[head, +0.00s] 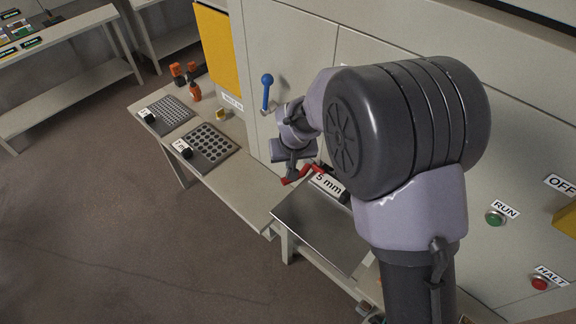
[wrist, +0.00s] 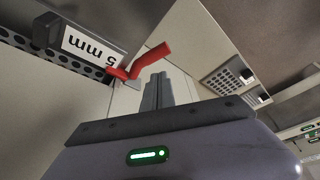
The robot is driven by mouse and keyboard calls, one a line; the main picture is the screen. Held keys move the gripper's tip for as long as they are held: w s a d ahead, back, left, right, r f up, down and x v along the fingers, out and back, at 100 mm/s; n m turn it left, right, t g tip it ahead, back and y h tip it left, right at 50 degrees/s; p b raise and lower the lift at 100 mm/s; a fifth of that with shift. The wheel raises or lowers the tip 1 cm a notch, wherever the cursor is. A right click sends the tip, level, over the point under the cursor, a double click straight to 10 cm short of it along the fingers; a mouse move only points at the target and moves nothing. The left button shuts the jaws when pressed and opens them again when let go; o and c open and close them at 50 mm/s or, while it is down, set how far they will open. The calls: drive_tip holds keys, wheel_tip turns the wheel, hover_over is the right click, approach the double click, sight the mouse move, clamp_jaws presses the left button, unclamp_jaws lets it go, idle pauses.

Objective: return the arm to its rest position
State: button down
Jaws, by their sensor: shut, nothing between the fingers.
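My arm reaches down in front of the grey cabinet in the head view, its wrist (head: 293,135) above the bench by a red crank-shaped handle (head: 300,175). In the wrist view my gripper (wrist: 158,80) is shut and empty, its two dark fingers side by side. The red handle (wrist: 140,62) shows just beyond the fingertips; I cannot tell whether they touch. The exact fingertips are hard to make out in the head view.
A plate labelled 5 mm (head: 328,184) lies close by, above a bare metal tray (head: 325,222). Perforated plates (head: 208,147) lie on the bench to the left. Open floor (head: 110,230) lies left.

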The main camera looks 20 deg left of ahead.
drive_tip(key=s+d+r+m+b, duration=0.2)
drive_tip(key=s+d+r+b, duration=0.15)
drive_tip(key=d, duration=0.35)
drive_tip(key=s+d+r+m+t+b, duration=0.1)
drive_tip(key=s+d+r+m+b, duration=0.2)
drive_tip(key=d, duration=0.4)
drive_tip(key=s+d+r+m+b, duration=0.1)
drive_tip(key=d+r+b, duration=0.2)
drive_tip(key=d+b, duration=0.3)
drive_tip(key=s+d+f+m+b, duration=0.2)
drive_tip(key=s+d, duration=0.3)
drive_tip(key=s, duration=0.3)
drive_tip(key=s+d+f+m+t+b, duration=0.1)
drive_tip(key=s+d+f+m+b, duration=0.1)
drive_tip(key=s, duration=0.6)
drive_tip(key=d+f+b, duration=0.1)
drive_tip(key=d+b, duration=0.1)
drive_tip(key=shift+d+m, duration=0.3)
drive_tip(key=shift+d, duration=0.1)
